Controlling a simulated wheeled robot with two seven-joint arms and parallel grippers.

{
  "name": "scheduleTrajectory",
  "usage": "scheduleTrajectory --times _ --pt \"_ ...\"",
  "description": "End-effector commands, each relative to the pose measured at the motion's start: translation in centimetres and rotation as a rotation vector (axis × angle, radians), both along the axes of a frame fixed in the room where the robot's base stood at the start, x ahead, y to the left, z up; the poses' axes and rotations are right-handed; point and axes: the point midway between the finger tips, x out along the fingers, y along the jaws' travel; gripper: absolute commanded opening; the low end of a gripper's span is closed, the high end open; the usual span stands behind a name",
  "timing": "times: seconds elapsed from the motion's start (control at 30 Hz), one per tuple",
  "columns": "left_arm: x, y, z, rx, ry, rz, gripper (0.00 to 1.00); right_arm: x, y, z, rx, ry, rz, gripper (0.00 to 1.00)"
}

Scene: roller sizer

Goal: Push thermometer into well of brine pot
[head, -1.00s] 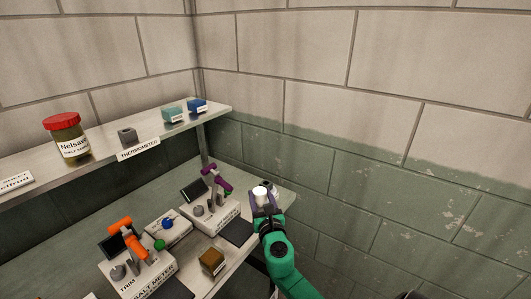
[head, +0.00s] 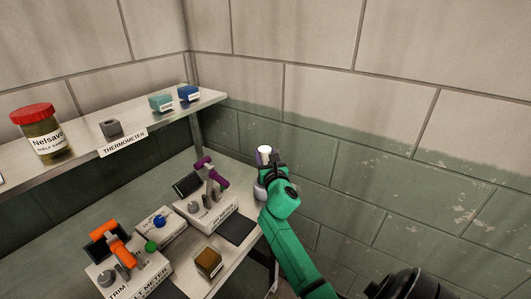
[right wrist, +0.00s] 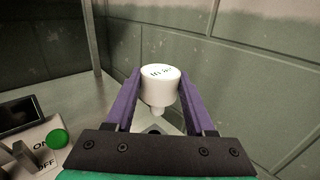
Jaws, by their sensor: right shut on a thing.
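The thermometer has a white round cap with small lettering (right wrist: 160,77) and a narrower white stem below it. In the head view its white cap (head: 264,151) shows upright above the right end of the bench. My right gripper (right wrist: 161,92) has its purple fingers on either side of the cap and is shut on it. In the head view the right gripper (head: 263,172) is at the end of the green arm. A grey thing with a dark opening (right wrist: 153,131) lies under the stem, mostly hidden; I cannot tell whether they touch. My left gripper is out of view.
Two meters with an orange lever (head: 118,246) and a purple lever (head: 211,172) stand left of my gripper. A brown cube (head: 208,261) sits in front. The shelf above holds a jar (head: 42,135) and a grey block (head: 111,129) over the THERMOMETER label. The wall is close on the right.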

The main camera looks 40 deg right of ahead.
Motion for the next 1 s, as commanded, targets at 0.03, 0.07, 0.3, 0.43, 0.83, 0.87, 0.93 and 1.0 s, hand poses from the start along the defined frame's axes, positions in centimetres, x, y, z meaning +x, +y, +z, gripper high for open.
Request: scheduleTrajectory --times 0.03,0.07,0.3,0.43,0.83,0.87,0.93,1.0 --pt "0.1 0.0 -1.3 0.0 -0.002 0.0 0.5 0.0 0.0 -1.4 -0.001 0.0 0.0 0.0" --pt "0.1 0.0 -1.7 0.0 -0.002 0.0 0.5 0.0 0.0 -1.7 -0.001 0.0 0.0 0.0" --pt "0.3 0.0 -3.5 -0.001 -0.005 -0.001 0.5 0.0 0.0 -3.8 0.0 0.0 0.0 0.0" --pt "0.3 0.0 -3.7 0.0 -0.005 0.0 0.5 0.0 0.0 -3.9 -0.001 0.0 0.0 0.0" --pt "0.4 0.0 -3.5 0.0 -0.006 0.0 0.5 0.0 0.0 -3.8 0.0 0.0 0.0 0.0" --pt "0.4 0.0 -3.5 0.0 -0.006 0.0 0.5 0.0 0.0 -3.8 0.0 0.0 0.0 0.0" --pt "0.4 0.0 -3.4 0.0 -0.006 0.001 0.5 0.0 -0.1 -3.8 -0.004 0.002 -0.001 0.0" --pt "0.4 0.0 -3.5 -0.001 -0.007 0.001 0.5 0.0 0.0 -3.8 0.0 0.0 -0.001 0.0"
